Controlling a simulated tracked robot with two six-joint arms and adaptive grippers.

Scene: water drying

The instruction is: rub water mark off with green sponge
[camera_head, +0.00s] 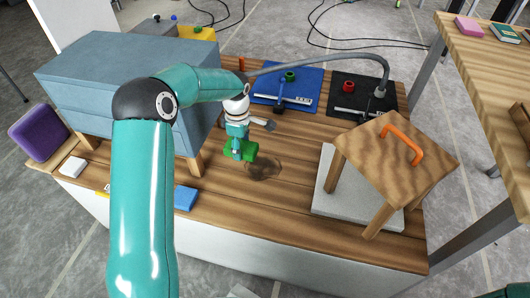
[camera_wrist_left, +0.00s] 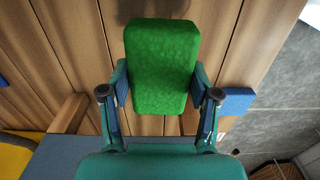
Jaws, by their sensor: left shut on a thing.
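The green sponge (camera_head: 245,152) is held by my left gripper (camera_head: 238,147) just above or on the wooden table top; I cannot tell whether it touches. The left wrist view shows the green sponge (camera_wrist_left: 162,65) between the two fingers of my left gripper (camera_wrist_left: 158,88), which is shut on its sides. The water mark (camera_head: 265,168) is a dark patch on the planks, just right of and below the sponge. The sponge may cover part of its edge. My right gripper is not in view.
A blue cabinet (camera_head: 110,75) stands at the left behind my arm. A blue block (camera_head: 185,198) and a white block (camera_head: 72,166) lie near the front edge. A wooden stool (camera_head: 395,158) on a grey slab stands at the right. Blue (camera_head: 290,86) and black (camera_head: 350,97) mats lie behind.

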